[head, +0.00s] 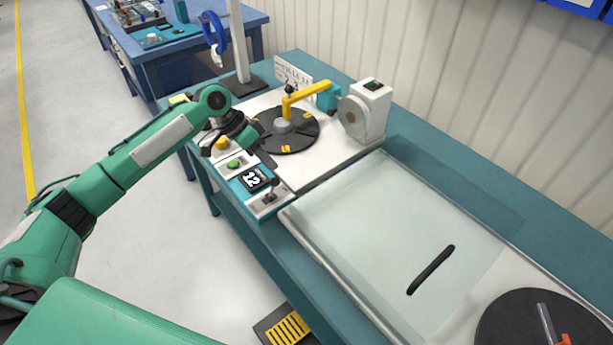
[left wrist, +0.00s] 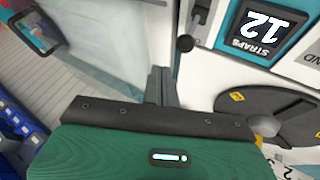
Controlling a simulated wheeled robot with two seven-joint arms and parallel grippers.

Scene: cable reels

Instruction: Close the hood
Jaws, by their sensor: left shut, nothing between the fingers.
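The hood appears as a clear, pale panel (head: 370,220) over the bench, right of the control panel in the head view. A black bar-shaped handle (head: 431,270) is on it. I cannot tell from this angle how far it is raised. My left gripper (head: 262,158) is above the control panel, left of the hood and apart from it. In the left wrist view its narrow fingers (left wrist: 161,86) are together and hold nothing. A pale, see-through surface fills the upper left there. My right gripper is not in view.
The control panel has a green button (head: 234,164), a display reading 12 (head: 252,179) and a small lever (head: 270,190). Behind it are a black turntable (head: 298,138) with a yellow arm (head: 310,98) and a white motor housing (head: 368,108). A black reel disc (head: 510,325) is at lower right.

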